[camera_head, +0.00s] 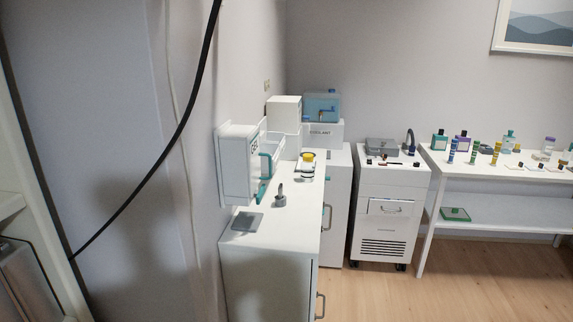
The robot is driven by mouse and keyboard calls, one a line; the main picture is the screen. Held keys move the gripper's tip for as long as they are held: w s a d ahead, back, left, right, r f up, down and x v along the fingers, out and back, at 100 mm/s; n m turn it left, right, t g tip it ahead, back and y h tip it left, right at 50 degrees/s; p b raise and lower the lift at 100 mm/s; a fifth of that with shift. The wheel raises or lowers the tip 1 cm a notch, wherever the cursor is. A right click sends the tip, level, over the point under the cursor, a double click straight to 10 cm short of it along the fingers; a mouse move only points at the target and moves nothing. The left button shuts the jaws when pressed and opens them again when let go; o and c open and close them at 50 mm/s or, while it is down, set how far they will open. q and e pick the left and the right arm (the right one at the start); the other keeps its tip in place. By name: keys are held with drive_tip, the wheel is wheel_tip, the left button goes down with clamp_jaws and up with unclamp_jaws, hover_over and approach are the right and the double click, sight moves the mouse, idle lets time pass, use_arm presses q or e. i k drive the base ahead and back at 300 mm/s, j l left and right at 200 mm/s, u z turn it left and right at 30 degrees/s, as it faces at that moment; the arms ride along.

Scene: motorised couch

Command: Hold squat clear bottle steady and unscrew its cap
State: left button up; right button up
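A small clear bottle with a yellow cap (307,168) stands upright on the white counter (262,236), towards its far end. It looks squat, with a dark band low on its body; the cap is on it. Neither of my grippers is in view, and nothing touches either container.
A wall cabinet (240,165) hangs over the counter's left side. A grey pad (247,221) and a small grey device (280,198) lie on the counter. A wheeled white cart (388,215) and a table with several bottles (440,160) stand beyond. Wooden floor (385,295) is clear at the front.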

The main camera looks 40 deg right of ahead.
sight(307, 168)
drive_tip(key=l+u, duration=0.1)
drive_tip(key=l, duration=0.55)
drive_tip(key=l+u, duration=0.1)
drive_tip(key=l, duration=0.55)
drive_tip(key=l+u, duration=0.1)
drive_tip(key=l, duration=1.25)
drive_tip(key=l+u, duration=0.15)
drive_tip(key=l, duration=0.5)
drive_tip(key=l+u, duration=0.1)
drive_tip(key=l, duration=0.55)
drive_tip(key=k+l+u, duration=0.1)
drive_tip(key=l, duration=0.55)
drive_tip(key=k+l+u, duration=0.1)
drive_tip(key=l, duration=0.55)
drive_tip(key=k+l+u, duration=0.1)
drive_tip(key=l, duration=0.7)
